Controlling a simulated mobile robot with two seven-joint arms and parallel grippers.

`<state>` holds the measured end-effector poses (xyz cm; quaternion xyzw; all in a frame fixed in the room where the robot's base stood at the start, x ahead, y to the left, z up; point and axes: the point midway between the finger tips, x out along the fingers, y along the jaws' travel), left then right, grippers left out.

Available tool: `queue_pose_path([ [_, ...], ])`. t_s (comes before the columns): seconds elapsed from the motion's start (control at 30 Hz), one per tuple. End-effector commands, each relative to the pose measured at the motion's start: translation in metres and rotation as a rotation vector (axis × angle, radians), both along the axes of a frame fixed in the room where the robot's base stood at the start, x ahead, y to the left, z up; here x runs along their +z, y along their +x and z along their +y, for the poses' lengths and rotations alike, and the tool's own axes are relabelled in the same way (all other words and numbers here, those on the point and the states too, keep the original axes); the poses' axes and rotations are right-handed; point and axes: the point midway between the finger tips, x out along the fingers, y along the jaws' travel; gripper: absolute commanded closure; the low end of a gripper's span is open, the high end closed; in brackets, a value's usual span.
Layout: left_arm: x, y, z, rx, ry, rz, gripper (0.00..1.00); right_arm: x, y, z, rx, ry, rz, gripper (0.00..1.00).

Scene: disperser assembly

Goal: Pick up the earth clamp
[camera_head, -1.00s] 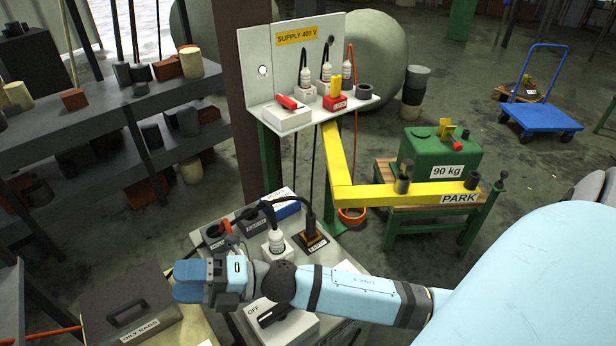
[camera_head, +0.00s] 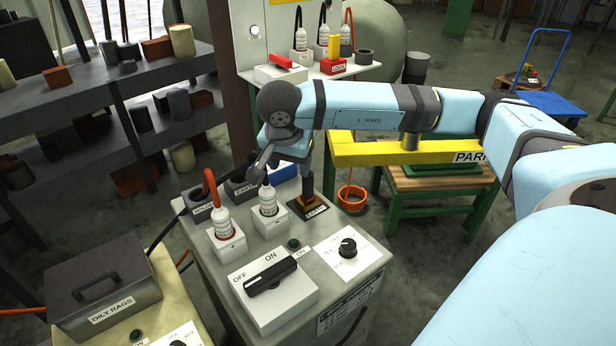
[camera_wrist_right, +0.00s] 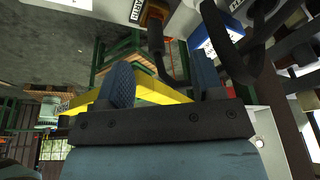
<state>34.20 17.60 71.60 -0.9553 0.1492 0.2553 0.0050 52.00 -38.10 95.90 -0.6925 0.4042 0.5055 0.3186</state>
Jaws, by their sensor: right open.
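The earth clamp (camera_head: 307,180) is a dark upright clamp on a brown block at the back right of the grey cabinet top, beside an EARTH label. In the right wrist view the earth clamp (camera_wrist_right: 155,35) shows near the top, beyond the fingers, with the brown block above it. My right gripper (camera_head: 285,150) is just left of and above the clamp in the head view, partly hidden by its own wrist. In the wrist view my right gripper (camera_wrist_right: 161,65) has its fingers wide apart with nothing between them. My left gripper is not in view.
Two white plugs (camera_head: 226,223) (camera_head: 268,200) stand on the cabinet left of the clamp. An OFF/ON switch box (camera_head: 275,297) and a dial (camera_head: 347,248) are in front. The supply shelf (camera_head: 370,74) and yellow beam (camera_head: 375,152) are behind. A dark cable (camera_wrist_right: 228,65) loops beside the right finger.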

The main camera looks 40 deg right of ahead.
Motion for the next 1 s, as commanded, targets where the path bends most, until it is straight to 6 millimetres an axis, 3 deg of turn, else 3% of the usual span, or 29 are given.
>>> queue_pose_path([
  [0.1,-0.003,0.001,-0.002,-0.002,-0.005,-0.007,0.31,0.010,0.003,-0.025,-0.011,-0.104,-0.027,0.39],
  [0.23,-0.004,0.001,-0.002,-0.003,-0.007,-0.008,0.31,0.006,0.005,-0.036,-0.015,-0.136,-0.031,0.39],
  [0.53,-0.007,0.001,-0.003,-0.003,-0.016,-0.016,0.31,-0.047,0.015,-0.056,-0.015,-0.134,-0.029,0.39],
  [0.77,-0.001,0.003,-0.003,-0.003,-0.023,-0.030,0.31,-0.065,0.020,-0.063,-0.014,-0.132,-0.032,0.39],
  [1.0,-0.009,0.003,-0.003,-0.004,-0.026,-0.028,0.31,-0.092,0.027,-0.078,-0.016,-0.132,-0.030,0.39],
])
